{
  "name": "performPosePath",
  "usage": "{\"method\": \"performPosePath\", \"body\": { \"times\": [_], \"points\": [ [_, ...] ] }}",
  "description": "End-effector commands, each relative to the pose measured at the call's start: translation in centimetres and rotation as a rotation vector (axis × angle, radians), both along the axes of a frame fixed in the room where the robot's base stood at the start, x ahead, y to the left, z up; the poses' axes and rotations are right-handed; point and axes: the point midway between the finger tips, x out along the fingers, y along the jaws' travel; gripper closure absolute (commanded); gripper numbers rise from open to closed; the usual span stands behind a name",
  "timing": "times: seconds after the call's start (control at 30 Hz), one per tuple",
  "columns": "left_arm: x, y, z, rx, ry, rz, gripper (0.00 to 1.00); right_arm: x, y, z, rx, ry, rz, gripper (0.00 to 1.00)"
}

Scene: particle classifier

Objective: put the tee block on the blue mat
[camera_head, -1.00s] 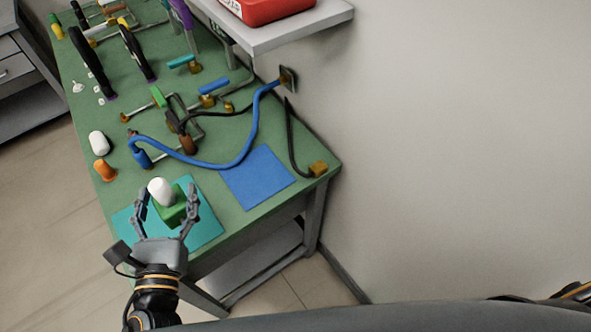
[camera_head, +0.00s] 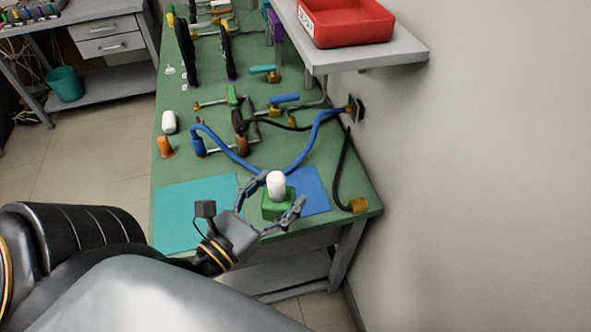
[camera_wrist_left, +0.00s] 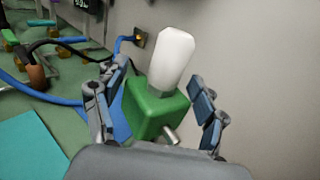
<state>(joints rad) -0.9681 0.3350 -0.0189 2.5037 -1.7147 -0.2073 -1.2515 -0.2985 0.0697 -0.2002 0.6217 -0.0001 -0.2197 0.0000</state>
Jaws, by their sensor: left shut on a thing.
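The tee block (camera_head: 276,207) is a green block with a white rounded peg on top. My left gripper (camera_head: 285,190) is shut on it, one finger on each side. The left wrist view shows the green block (camera_wrist_left: 152,108) upright between the fingers, with a metal pin sticking out of its near side. The blue mat (camera_head: 312,192) lies behind and to the right of the block, partly hidden by it and the gripper. I cannot tell whether the block is above the bench or touching it. My right gripper is not in view.
A teal mat (camera_head: 190,215) lies bare on the green bench, to the left. A blue hose (camera_head: 240,158) loops just behind the mats. A black cable ends at a brass block (camera_head: 357,205) at the bench's right corner. A shelf with a red tray (camera_head: 345,25) overhangs the back.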

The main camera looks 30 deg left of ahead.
Motion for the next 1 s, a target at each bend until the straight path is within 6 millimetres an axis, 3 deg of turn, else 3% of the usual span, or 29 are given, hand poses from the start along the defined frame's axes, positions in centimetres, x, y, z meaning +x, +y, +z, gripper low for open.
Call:
{"method": "performPosePath", "body": {
  "times": [0.37,0.73,0.8,1.0],
  "points": [
    [2.1,0.8,-0.8,-0.004,-0.003,0.003,0.72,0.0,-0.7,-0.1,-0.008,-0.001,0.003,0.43],
    [8.5,3.3,-3.7,0.000,-0.004,0.001,0.72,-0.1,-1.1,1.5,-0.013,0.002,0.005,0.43],
    [9.4,3.6,-6.0,-0.001,-0.002,0.000,0.72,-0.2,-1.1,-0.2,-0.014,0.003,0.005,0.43],
    [11.5,4.4,-8.5,-0.002,-0.002,0.000,0.72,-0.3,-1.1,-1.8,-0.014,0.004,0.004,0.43]
  ]
}}
